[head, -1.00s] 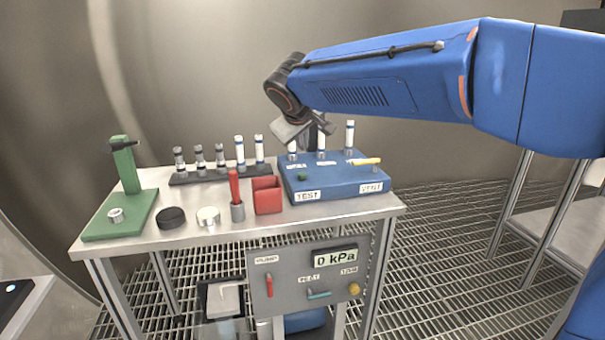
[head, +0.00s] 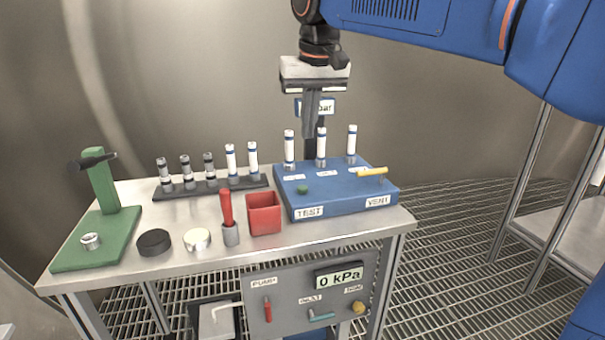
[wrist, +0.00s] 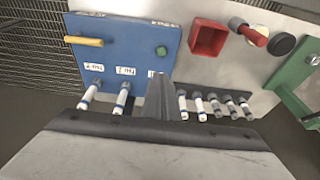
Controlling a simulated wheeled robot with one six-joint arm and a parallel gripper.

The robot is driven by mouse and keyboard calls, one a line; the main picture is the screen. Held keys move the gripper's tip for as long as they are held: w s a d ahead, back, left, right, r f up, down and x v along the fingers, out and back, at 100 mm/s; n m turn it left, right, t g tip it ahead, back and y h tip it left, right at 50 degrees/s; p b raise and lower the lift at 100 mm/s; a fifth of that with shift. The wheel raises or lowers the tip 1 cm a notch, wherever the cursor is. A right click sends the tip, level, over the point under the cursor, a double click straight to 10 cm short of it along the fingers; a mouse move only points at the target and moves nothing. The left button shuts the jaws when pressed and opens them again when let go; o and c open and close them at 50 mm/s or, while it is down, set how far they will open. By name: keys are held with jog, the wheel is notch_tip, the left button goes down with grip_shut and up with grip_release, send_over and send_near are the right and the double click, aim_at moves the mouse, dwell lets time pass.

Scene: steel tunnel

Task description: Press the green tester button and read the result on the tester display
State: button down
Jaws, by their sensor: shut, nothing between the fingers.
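The blue tester (head: 345,195) stands at the right end of the steel table, with a TEST label at its front left and a VENT label at its front right. Its green button (head: 302,189) also shows in the wrist view (wrist: 161,50). My gripper (head: 311,134) is shut and empty, pointing down above the back of the tester, apart from the button. A small display (head: 326,107) behind the gripper is mostly covered; only "bar" can be read. Three white cartridges (head: 321,148) stand in the tester, and a yellow lever (head: 372,171) lies at its right.
A black rack (head: 210,187) of several cartridges, a red bin (head: 264,214), a red-handled tool (head: 226,207) in a holder, black (head: 154,242) and silver discs (head: 197,239), and a green press (head: 102,188) share the table. A panel below (head: 318,292) reads 0 kPa.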

send_over(303, 187)
jog(key=f, duration=1.2)
jog(key=shift+s+d+f, duration=0.15)
jog(key=shift+s, duration=0.1)
jog(key=shift+f, duration=0.7)
jog(key=shift+s+f, duration=0.2)
jog(key=shift+f, duration=0.95)
jog(key=shift+r, duration=0.1)
jog(key=shift+w+r, duration=0.1)
jog(key=shift+r, duration=0.2)
jog(key=w+a+v, duration=0.1)
jog(key=v, duration=1.3)
jog(key=shift+d+r, duration=0.2)
jog(key=shift+d, duration=0.15)
